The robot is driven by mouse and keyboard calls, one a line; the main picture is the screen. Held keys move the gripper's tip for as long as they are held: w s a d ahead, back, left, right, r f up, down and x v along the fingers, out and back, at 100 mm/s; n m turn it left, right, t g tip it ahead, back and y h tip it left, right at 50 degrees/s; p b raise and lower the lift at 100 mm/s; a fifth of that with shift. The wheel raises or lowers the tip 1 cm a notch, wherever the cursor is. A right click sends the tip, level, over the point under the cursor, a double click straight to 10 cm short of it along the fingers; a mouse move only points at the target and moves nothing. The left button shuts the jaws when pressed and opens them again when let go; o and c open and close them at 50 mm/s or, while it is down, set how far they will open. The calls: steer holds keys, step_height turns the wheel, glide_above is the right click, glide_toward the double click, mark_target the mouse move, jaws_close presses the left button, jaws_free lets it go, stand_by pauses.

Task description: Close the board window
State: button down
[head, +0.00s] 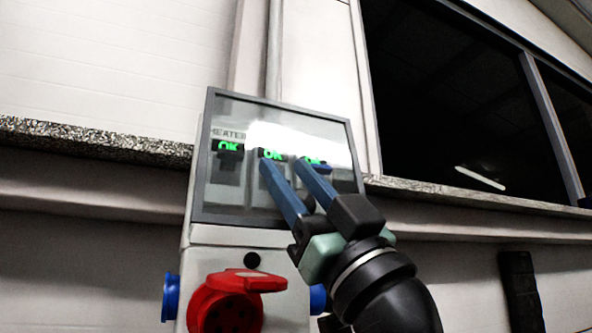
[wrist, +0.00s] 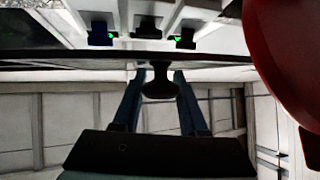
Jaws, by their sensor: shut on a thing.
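The board window (head: 237,190) is a clear pane in a dark frame on the front of a grey electrical box. Green OK labels and switches show through the pane. In the wrist view the window's dark lower edge (wrist: 60,58) runs across the picture, with switches (wrist: 147,27) beyond it. A dark knob (wrist: 160,88) stands at that edge, between the two blue fingers of my gripper (wrist: 158,73). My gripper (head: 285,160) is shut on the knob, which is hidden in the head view. I cannot tell how wide any gap between window and box is.
Below the window are a red socket (head: 237,300) with a lid, a small black round part (head: 252,260) and a blue socket (head: 171,298). The red socket looms close at the right in the wrist view (wrist: 290,60). A speckled ledge (head: 90,140) runs behind the box.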

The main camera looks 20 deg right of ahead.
steer(key=shift+w+a+f, duration=0.15)
steer(key=shift+w+f, duration=0.15)
steer(key=shift+w, duration=0.25)
steer(key=c, duration=0.9)
jaws_free()
steer(key=o, duration=0.5)
steer(key=shift+w+f, duration=0.1)
steer(key=shift+w, duration=0.2)
steer(key=shift+c, duration=0.2)
steer(key=shift+s, duration=0.15)
steer(key=shift+s, duration=0.1)
steer(key=b+v, duration=0.2)
steer(key=v, duration=1)
steer(key=shift+s+d, duration=0.25)
steer(key=shift+s, duration=0.1)
steer(key=shift+f, duration=0.1)
